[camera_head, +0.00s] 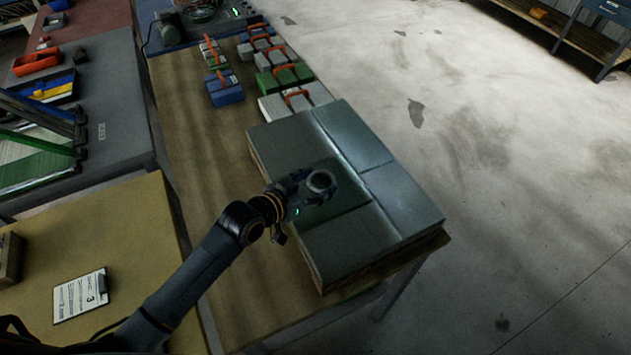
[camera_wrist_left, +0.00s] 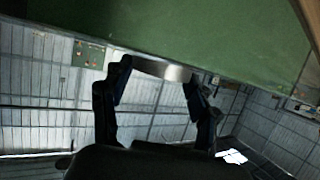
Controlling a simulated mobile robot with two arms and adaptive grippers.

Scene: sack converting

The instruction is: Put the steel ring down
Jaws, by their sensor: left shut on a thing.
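The steel ring (camera_head: 321,180) is a short dark metal band with an open middle. My left gripper (camera_head: 307,190) is shut on it and holds it over the flat green-grey slabs (camera_head: 405,195) on the wooden table. In the left wrist view the ring (camera_wrist_left: 160,69) shows as a bright curved band between the two dark fingertips (camera_wrist_left: 158,82), close beside a green surface (camera_wrist_left: 190,35). I cannot tell whether the ring touches the slabs. My right gripper is not in view.
Blue, green and grey blocks with orange handles (camera_head: 285,75) stand behind the slabs. The table (camera_head: 195,150) has bare wood left of the slabs. A tan board (camera_head: 100,235) with a white card (camera_head: 80,297) lies at left. Open floor (camera_head: 500,150) is at right.

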